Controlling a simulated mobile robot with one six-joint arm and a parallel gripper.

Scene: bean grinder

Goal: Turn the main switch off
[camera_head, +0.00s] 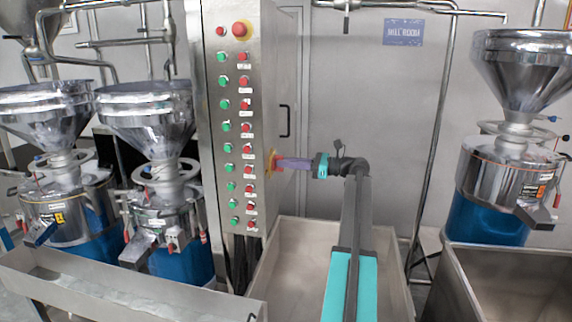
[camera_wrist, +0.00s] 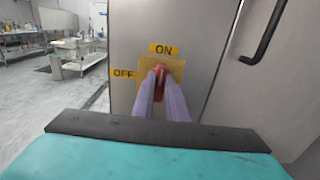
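The main switch has a red handle (camera_wrist: 160,83) on a yellow plate (camera_wrist: 177,70), mounted on the side of the steel control cabinet. An ON label (camera_wrist: 163,49) is above it and an OFF label (camera_wrist: 124,75) is to its left. The handle stands about upright, towards ON. My gripper (camera_wrist: 160,82) has its two purple fingers on either side of the handle and looks shut on it. In the head view my gripper (camera_head: 277,163) reaches left to the switch, and the fingers hide most of the handle.
The cabinet front (camera_head: 236,130) carries rows of green and red buttons. A black door handle (camera_wrist: 268,32) is right of the switch. Steel grinders (camera_head: 155,120) stand at the left and another (camera_head: 510,130) at the right. A steel bin (camera_head: 290,240) is below my arm.

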